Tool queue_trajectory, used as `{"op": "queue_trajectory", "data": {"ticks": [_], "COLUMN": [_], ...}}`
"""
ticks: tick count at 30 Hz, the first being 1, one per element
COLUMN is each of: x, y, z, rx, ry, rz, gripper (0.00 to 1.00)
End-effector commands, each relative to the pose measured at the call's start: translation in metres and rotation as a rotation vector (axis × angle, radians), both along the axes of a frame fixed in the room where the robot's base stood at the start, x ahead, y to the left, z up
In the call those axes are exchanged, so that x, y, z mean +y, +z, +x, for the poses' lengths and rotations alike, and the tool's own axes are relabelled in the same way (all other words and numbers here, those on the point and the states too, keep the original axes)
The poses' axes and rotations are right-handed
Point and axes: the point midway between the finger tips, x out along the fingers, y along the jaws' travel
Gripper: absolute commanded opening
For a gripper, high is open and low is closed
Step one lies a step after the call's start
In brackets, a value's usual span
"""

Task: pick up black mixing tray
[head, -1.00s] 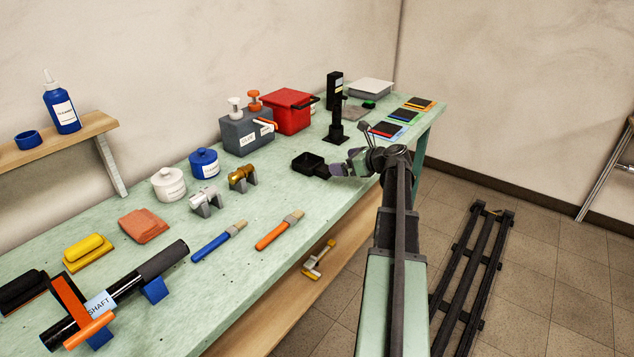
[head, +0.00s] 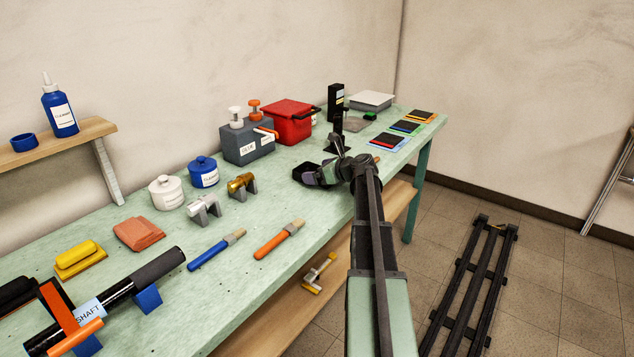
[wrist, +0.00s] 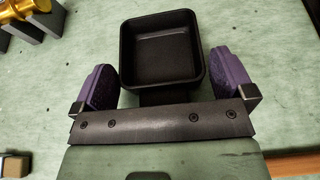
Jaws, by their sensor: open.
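The black mixing tray (wrist: 161,52) is a small square open tray, lying on the green bench top in the wrist view. It looks empty. My gripper (wrist: 172,85) is open, with one purple finger pad on each side of the tray's near end. A gap shows between each pad and the tray walls. The tray's near edge runs down toward my gripper's dark crossbar, which hides what lies there. In the head view the tray (head: 303,171) shows only in part, behind my gripper (head: 312,178).
A brass part on a grey stand (head: 242,186) sits left of the tray. A grey glue dispenser (head: 248,147) and red box (head: 290,122) stand behind it. A black upright stand (head: 337,105) is to the right. Two brushes lie nearer on the bench (head: 200,310).

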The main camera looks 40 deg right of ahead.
Motion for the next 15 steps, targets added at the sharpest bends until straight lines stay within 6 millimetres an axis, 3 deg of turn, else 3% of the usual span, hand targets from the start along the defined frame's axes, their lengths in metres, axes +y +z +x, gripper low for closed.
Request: {"op": "queue_trajectory", "data": {"ticks": [3, 10, 15], "x": [0.0, 0.0, 0.0], "y": [0.001, 0.001, 0.0011], "z": [-0.0008, -0.0009, -0.001], "rx": [0.0, 0.0, 0.0], "ry": [0.0, 0.0, 0.0], "rz": [0.0, 0.0, 0.0], "gripper": [1.0, 0.67, 0.67]}}
